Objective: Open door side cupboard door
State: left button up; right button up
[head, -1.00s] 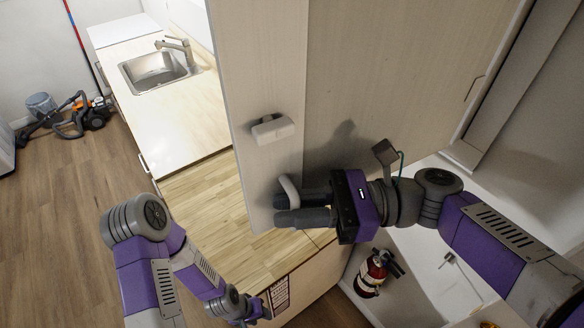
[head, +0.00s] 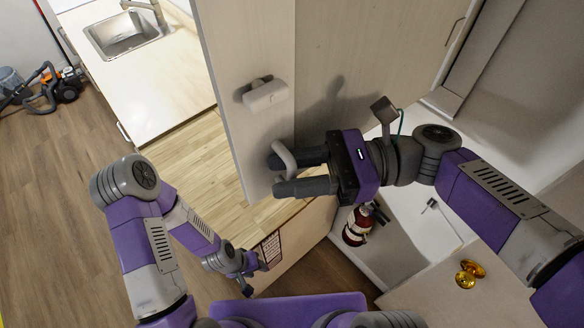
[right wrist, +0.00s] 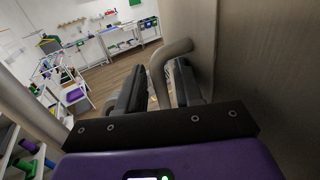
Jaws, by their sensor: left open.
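A tall pale wood cupboard front (head: 350,50) fills the upper middle of the head view. A grey curved bar handle (head: 281,153) sits low on its left strip. My right gripper (head: 280,174) is at this handle, its two dark fingers on either side of the bar. My left gripper (head: 254,266) is low, beside the counter front, away from the handle. It is open and seems empty.
A white block-shaped fitting (head: 265,94) is above the handle. A wooden counter (head: 190,170) with a sink (head: 125,38) lies left. A fire extinguisher (head: 356,226) stands below my right arm.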

jog(key=d, duration=0.7)
jog(key=shift+w+d+b, duration=0.25)
jog(key=shift+w+b, duration=0.1)
jog(key=shift+b, duration=0.05)
